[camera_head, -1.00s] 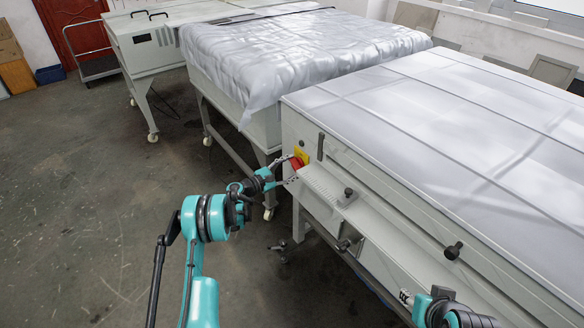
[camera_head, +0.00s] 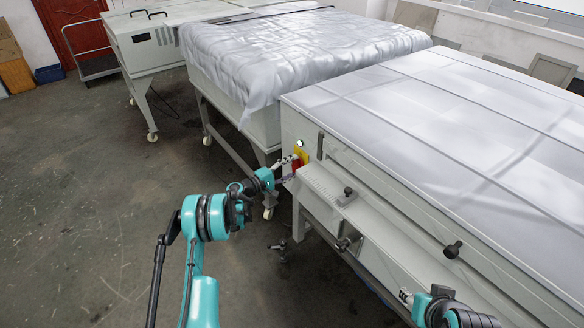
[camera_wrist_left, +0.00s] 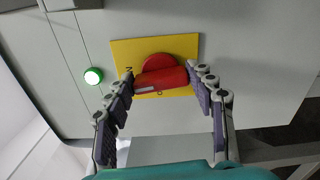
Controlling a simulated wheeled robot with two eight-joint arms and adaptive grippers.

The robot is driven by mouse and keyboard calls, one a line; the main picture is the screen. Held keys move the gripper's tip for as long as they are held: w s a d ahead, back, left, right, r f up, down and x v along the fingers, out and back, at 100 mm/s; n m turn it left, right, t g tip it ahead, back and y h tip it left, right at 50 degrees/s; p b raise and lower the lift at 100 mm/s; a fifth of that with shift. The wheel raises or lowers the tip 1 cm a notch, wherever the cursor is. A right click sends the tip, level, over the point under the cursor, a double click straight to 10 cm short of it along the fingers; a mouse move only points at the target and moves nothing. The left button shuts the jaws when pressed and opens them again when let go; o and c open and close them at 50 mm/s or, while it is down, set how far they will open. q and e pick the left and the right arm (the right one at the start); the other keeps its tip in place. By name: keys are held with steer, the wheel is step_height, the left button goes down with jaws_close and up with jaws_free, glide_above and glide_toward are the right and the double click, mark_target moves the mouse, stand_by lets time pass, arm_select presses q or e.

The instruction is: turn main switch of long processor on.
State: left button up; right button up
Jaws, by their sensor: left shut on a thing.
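The main switch is a red knob (camera_head: 297,164) on a yellow plate (camera_head: 304,155) at the near left end of the long processor (camera_head: 420,190). In the left wrist view the red handle (camera_wrist_left: 162,79) lies crosswise on the yellow plate (camera_wrist_left: 125,50). My left gripper (camera_wrist_left: 161,80) is shut on the handle, one finger at each end. It also shows at the switch in the head view (camera_head: 289,169). A green lamp (camera_wrist_left: 93,76) beside the plate is lit, also in the head view (camera_head: 300,143). My right gripper (camera_head: 405,297) is at the lower right; its jaws are unclear.
A ledge (camera_head: 325,186) with black knobs runs along the processor's front, right of the switch. A second machine under a grey cover (camera_head: 300,50) stands behind it. The floor (camera_head: 90,190) at left is clear.

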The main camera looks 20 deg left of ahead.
arm_select(q)
steer(key=shift+m, duration=0.7)
steer(key=o, duration=1.2)
steer(key=shift+c, duration=0.2)
steer(key=v, duration=1.2)
